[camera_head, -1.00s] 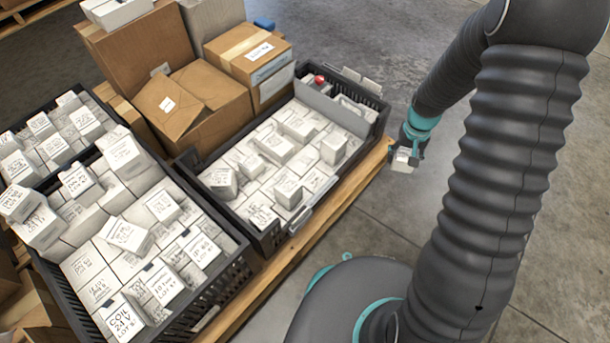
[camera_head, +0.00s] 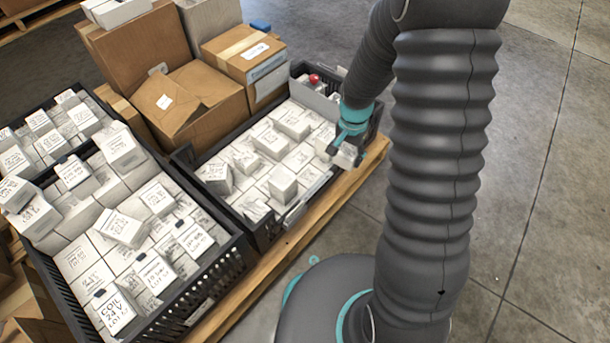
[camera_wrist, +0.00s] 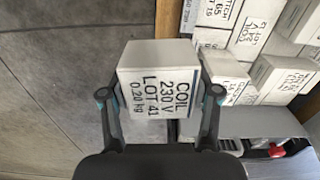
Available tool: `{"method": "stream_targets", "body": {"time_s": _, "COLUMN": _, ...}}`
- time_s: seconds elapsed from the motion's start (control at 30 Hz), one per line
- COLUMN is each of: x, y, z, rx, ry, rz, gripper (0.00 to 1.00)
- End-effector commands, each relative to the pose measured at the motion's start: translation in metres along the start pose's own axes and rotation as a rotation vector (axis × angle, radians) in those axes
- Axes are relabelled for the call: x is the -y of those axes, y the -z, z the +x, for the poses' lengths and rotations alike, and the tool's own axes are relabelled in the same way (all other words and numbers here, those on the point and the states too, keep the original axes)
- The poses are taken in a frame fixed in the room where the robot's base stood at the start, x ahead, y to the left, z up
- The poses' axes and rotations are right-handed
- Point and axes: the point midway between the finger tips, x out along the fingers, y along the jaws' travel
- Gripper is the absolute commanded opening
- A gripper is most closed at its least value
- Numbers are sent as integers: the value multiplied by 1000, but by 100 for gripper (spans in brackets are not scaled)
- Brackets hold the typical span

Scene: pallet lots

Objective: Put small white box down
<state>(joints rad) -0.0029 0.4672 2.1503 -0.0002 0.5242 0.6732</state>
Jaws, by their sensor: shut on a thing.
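A small white box (camera_wrist: 160,85) marked COIL 230 V LOT 41 is held between the two fingers of my gripper (camera_wrist: 160,100) in the wrist view. In the head view the white box (camera_head: 347,156) and my gripper (camera_head: 338,147) are over the right edge of the right black crate (camera_head: 268,232). The gap between the box and the crate's contents cannot be judged well. That crate holds many white boxes, some lying flat and a few stacked higher.
A larger black crate (camera_head: 205,300) of white boxes stands at the left. Brown cartons (camera_head: 190,100) stand behind the crates. A red round object (camera_head: 314,79) is at the right crate's far end. The wooden pallet edge (camera_head: 290,243) borders open concrete floor (camera_head: 530,200).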

Motion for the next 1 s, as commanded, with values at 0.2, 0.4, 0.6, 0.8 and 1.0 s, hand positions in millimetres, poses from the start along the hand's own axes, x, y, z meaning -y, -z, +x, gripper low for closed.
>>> {"method": "stream_targets", "body": {"time_s": 0.2, "x": 5, "y": -6, "z": 3, "rx": 0, "ry": 0, "rz": 107, "gripper": 19}}
{"method": "stream_targets", "body": {"time_s": 0.4, "x": 38, "y": -17, "z": 25, "rx": 2, "ry": -2, "rz": 107, "gripper": 19}}
{"method": "stream_targets", "body": {"time_s": 0.6, "x": 75, "y": -27, "z": 49, "rx": 1, "ry": -1, "rz": 108, "gripper": 19}}
{"method": "stream_targets", "body": {"time_s": 0.8, "x": 103, "y": -35, "z": 65, "rx": 0, "ry": 0, "rz": 110, "gripper": 19}}
{"method": "stream_targets", "body": {"time_s": 1.0, "x": 110, "y": -37, "z": 72, "rx": 0, "ry": 0, "rz": 112, "gripper": 19}}
